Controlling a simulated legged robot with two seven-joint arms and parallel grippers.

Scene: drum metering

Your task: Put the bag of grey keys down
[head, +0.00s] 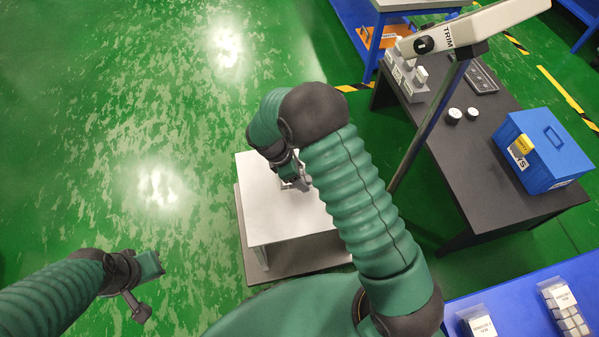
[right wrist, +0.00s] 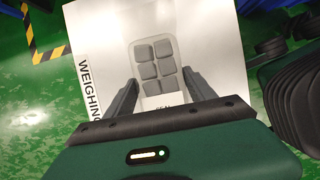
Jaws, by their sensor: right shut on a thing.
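The bag of grey keys (right wrist: 153,64) is a clear pouch with several grey square keys. It lies between the two dark fingers of my right gripper (right wrist: 160,84), which is shut on it. In the head view my right gripper (head: 297,183) is low over the white weighing table (head: 262,222), its tip partly behind my arm. The bag does not show clearly there. The white top with the word WEIGHING (right wrist: 232,40) is under the bag in the right wrist view; I cannot tell whether the bag touches it.
A dark table (head: 470,165) at the right bears a blue box (head: 548,165), two small round pieces and a grey switch block. A slanted post with a TRIM head (head: 470,30) rises beside it. A blue table at lower right holds bagged keys (head: 566,310).

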